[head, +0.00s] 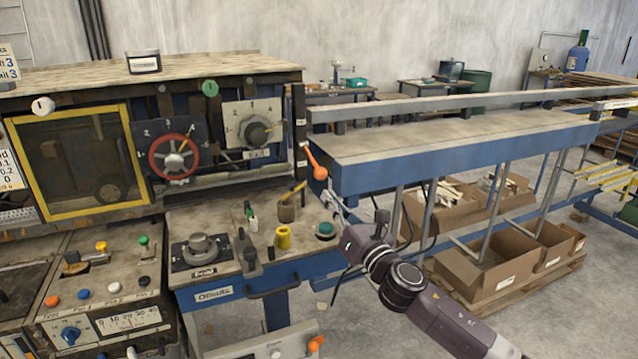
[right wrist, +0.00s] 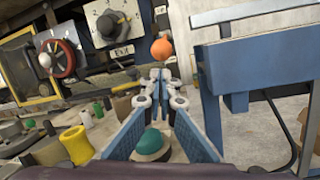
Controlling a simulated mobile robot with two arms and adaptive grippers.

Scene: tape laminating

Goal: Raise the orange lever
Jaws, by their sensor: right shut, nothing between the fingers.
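The orange lever (head: 314,163) is mounted at the right end of the machine's upper panel, beside the blue-edged table. It slants down to the right and ends in a round orange knob. In the right wrist view its orange knob (right wrist: 162,49) shows just beyond my fingertips. My right gripper (head: 327,196) is shut and empty, just below the knob, with its fingers pointing up toward it. In the right wrist view my right gripper (right wrist: 160,78) has its tips together below the knob; I cannot tell whether they touch it. My left gripper is not in view.
The blue-edged table (head: 400,165) is close on the right. Cardboard boxes (head: 480,270) stand below it.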

